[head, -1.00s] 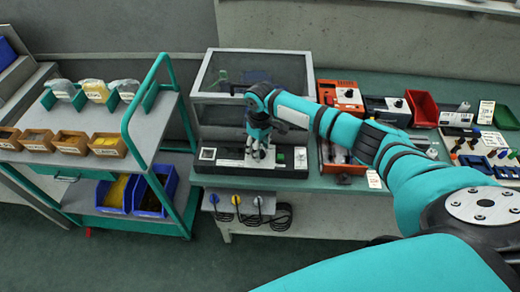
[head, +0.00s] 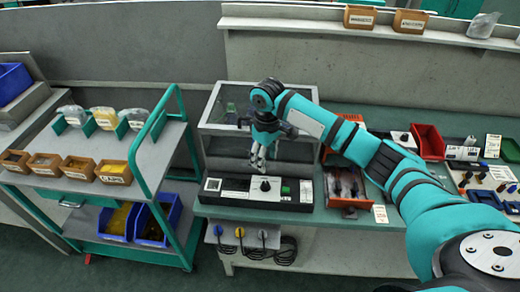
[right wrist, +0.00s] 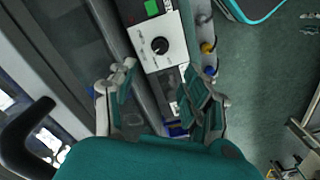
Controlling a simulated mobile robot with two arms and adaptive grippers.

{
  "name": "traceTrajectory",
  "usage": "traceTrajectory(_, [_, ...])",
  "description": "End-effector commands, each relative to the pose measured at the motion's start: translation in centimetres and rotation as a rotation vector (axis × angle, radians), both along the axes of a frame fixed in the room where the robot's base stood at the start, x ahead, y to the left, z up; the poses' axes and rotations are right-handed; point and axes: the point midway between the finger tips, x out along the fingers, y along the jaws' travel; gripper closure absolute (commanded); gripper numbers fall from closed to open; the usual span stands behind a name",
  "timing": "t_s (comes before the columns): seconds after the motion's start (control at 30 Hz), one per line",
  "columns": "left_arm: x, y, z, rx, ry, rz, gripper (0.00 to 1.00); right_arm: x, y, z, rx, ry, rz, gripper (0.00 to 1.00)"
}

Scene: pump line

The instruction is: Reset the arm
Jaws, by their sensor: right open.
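My right gripper (head: 259,160) hangs pointing down over the front of the clear-sided test box, just above a black control panel (head: 225,196) on the bench. In the right wrist view the gripper (right wrist: 160,100) has its two fingers apart with nothing between them. My right arm (head: 345,135) reaches in from the right. My left gripper is not in view.
The clear-sided box (head: 219,108) stands behind the panel. An orange tray (head: 346,200) with tools and a red bin (head: 429,141) are on the bench to the right. A cart (head: 70,185) with bins stands left. Cables (head: 286,252) hang below the bench front.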

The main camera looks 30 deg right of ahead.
Motion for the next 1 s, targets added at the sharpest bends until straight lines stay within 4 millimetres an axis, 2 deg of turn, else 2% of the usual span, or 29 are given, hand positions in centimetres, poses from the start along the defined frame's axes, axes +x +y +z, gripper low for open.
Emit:
traceTrajectory(0.23, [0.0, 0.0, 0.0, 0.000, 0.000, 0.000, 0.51, -0.4, 0.6, -0.7, 0.004, 0.002, 0.012, 0.51])
traceTrajectory(0.37, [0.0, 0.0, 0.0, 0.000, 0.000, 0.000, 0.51, -2.7, 3.7, -3.6, 0.026, -0.006, 0.076, 0.51])
traceTrajectory(0.5, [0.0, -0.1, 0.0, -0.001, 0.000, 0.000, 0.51, -7.8, 9.2, -7.8, 0.092, -0.052, 0.159, 0.51])
traceTrajectory(0.6, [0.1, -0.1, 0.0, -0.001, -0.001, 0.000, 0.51, -11.9, 12.3, -9.6, 0.149, -0.104, 0.170, 0.51])
traceTrajectory(0.7, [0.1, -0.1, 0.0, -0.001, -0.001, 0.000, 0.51, -16.0, 13.8, -10.4, 0.192, -0.161, 0.135, 0.51])
traceTrajectory(0.8, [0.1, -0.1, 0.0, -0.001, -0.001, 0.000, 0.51, -19.2, 13.8, -10.4, 0.207, -0.209, 0.071, 0.51])
traceTrajectory(1.0, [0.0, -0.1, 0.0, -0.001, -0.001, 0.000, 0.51, -23.5, 12.0, -9.8, 0.183, -0.263, -0.047, 0.51])
